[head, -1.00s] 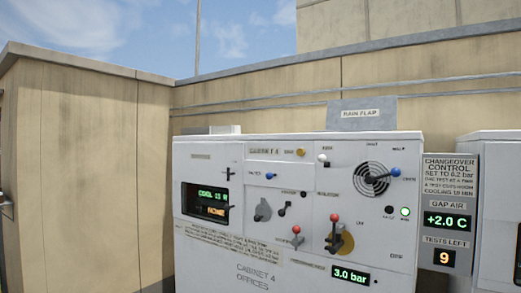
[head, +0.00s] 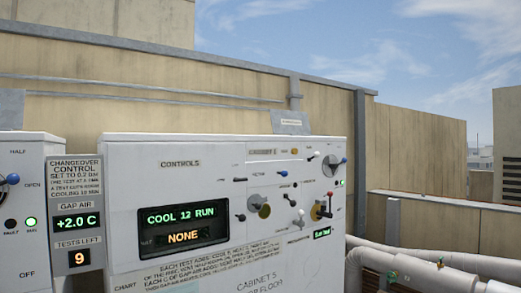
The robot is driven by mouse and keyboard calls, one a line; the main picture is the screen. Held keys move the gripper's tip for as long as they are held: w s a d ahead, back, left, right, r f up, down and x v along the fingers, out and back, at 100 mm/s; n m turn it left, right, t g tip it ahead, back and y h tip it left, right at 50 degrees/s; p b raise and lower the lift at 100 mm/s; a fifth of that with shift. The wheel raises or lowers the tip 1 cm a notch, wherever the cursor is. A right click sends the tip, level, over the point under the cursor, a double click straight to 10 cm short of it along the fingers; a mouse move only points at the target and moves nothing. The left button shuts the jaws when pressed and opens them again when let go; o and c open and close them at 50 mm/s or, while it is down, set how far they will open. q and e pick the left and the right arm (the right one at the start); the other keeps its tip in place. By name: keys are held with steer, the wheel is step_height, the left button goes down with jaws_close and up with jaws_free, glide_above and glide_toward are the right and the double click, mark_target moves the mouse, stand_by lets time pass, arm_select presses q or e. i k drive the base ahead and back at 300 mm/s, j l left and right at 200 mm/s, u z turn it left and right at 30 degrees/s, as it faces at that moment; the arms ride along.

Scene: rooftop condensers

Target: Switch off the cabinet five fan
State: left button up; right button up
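Cabinet 5 (head: 125,165) is a large white cabinet in the middle of the head view, seen at an angle. Its display (head: 183,228) reads "COOL 12 RUN" and "NONE". The labels around that lever are too small to read. A green lamp (head: 342,183) is lit below it. A red-tipped lever (head: 328,205) and several smaller levers and knobs are lower on the panel. A small green readout (head: 322,233) is blurred. Neither of my grippers shows.
The changeover control panel (head: 77,225) on the left reads "+2.0 C" and tests left "9". Part of another white cabinet (head: 22,240) stands at the left edge. Thick pipes (head: 440,265) run at the lower right. A beige wall (head: 230,115) closes off the back.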

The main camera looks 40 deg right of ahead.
mark_target(317, 155)
steer(key=z, duration=1.55)
steer(key=i+l, duration=0.3)
steer(key=i, duration=0.25)
steer(key=u, duration=0.05)
